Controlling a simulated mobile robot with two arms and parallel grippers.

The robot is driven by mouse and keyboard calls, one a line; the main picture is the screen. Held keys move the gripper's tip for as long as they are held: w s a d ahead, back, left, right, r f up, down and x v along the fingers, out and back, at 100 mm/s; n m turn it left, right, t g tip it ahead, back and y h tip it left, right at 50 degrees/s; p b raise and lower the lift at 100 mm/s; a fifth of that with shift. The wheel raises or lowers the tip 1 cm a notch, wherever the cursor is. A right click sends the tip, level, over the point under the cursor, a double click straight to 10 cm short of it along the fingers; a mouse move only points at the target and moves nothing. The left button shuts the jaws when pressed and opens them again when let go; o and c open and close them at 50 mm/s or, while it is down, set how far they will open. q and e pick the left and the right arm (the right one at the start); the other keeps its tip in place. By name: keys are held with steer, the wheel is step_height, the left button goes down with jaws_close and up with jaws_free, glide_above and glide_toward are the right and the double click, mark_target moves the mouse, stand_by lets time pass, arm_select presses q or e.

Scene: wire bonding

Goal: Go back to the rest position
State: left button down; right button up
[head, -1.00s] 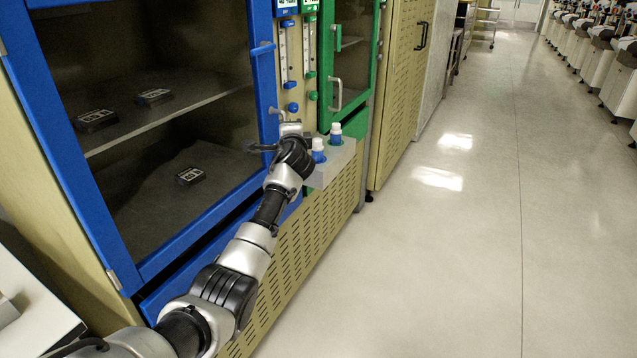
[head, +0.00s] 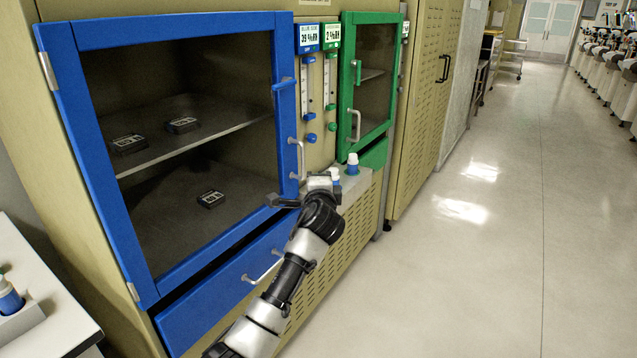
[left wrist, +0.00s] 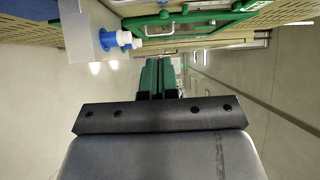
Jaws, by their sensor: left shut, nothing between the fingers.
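My left arm rises from the bottom of the head view. Its gripper (head: 284,201) is in front of the lower right part of the blue-framed cabinet door (head: 208,265). In the left wrist view the dark green fingers (left wrist: 158,78) are pressed together with nothing between them. The gripper is apart from the small side shelf and its bottles. My right arm and gripper are not in view.
The blue door and the green door (head: 347,90) are shut. A grey shelf (left wrist: 80,36) holds white-capped blue bottles (head: 352,164) close to my left arm. A white table (head: 50,310) stands at lower left. The floor (head: 480,270) to the right is clear.

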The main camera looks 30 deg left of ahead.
arm_select(q)
steer(key=s+d+f+g+h+p, duration=0.2)
steer(key=f, duration=0.9)
steer(key=s+d+f+g+h+p, duration=0.1)
steer(key=s+d+f+h+p, duration=0.15)
steer(key=f, duration=0.85)
steer(key=s+d+f+n+g+h+p, duration=0.1)
steer(key=s+d+f+g, duration=0.1)
steer(key=s+f, duration=0.5)
steer(key=s+d+f+n+g+h, duration=0.1)
steer(key=s+f, duration=0.3)
steer(key=f, duration=0.5)
steer(key=s+d+f+n+g+h+p, duration=0.1)
steer(key=s+d+f+n+g+p, duration=0.1)
steer(key=s+f, duration=0.7)
steer(key=s+d+f+n+g+h+p, duration=0.1)
steer(key=s+d+f+g, duration=0.2)
steer(key=s, duration=1)
steer(key=s+d+f+n+g+h+p, duration=0.1)
steer(key=s+f+n+g+p, duration=0.1)
steer(key=s, duration=2.1)
step_height(320, 180, down, 3)
steer(key=shift+f+n+g, duration=0.1)
steer(key=shift+n+g, duration=0.5)
steer(key=shift+n, duration=0.5)
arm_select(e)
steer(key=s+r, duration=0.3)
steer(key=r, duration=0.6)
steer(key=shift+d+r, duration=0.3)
